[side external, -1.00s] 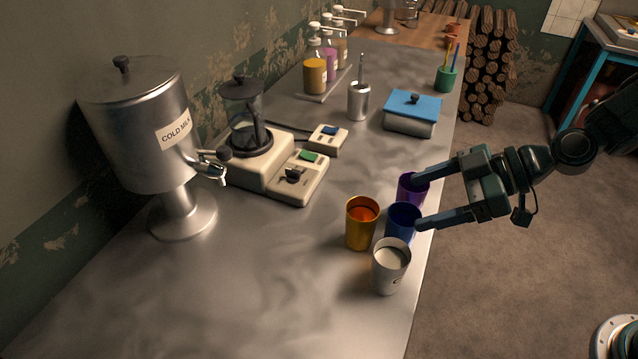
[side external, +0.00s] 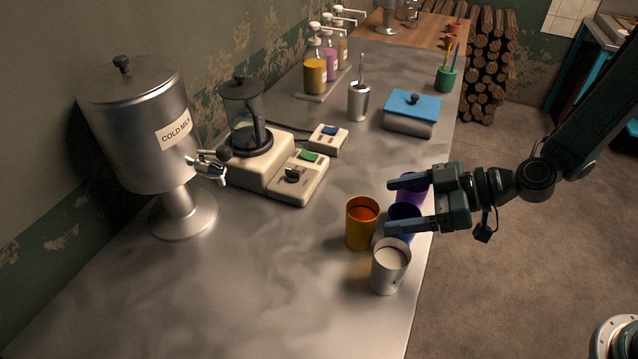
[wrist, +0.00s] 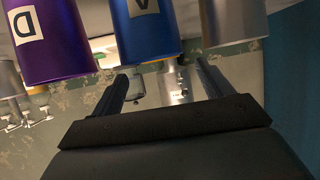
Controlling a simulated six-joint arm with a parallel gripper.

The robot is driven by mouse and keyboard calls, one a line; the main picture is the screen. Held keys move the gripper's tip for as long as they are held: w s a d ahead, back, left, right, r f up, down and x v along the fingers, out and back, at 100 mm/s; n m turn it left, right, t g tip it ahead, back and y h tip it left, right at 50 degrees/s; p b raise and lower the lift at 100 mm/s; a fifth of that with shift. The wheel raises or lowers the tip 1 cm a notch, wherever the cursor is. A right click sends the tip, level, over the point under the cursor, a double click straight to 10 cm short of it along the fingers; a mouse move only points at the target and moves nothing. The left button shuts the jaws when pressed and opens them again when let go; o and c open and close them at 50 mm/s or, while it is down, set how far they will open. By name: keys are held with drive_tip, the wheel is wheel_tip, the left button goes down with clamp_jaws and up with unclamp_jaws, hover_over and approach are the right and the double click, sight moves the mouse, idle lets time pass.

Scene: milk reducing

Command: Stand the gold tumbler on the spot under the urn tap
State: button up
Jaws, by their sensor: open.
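The gold tumbler (side external: 361,228) stands upright on the metal counter, left of the blue tumbler, with an orange inside. The urn (side external: 140,130), labelled COLD MILK, stands at the left with its tap (side external: 212,168) facing the counter; no marking shows on the surface below the tap. My gripper (side external: 391,206) is open and empty, its fingers reaching over the blue tumbler (side external: 402,215) toward the gold one without touching it. In the wrist view, which looks upside down, the fingers (wrist: 167,78) extend past the rim of the blue tumbler (wrist: 147,25). The gold tumbler is mostly hidden there.
A cream blender base (side external: 262,170) is right of the urn. The counter between urn and tumblers is clear.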

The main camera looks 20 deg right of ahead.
sight(372, 207)
drive_tip(key=shift+w+a+f, duration=0.1)
drive_tip(key=shift+a, duration=0.1)
drive_tip(key=shift+x, duration=2.5)
drive_tip(key=c, duration=1.5)
drive_tip(key=shift+o, duration=0.2)
wheel_tip(372, 207, up, 20)
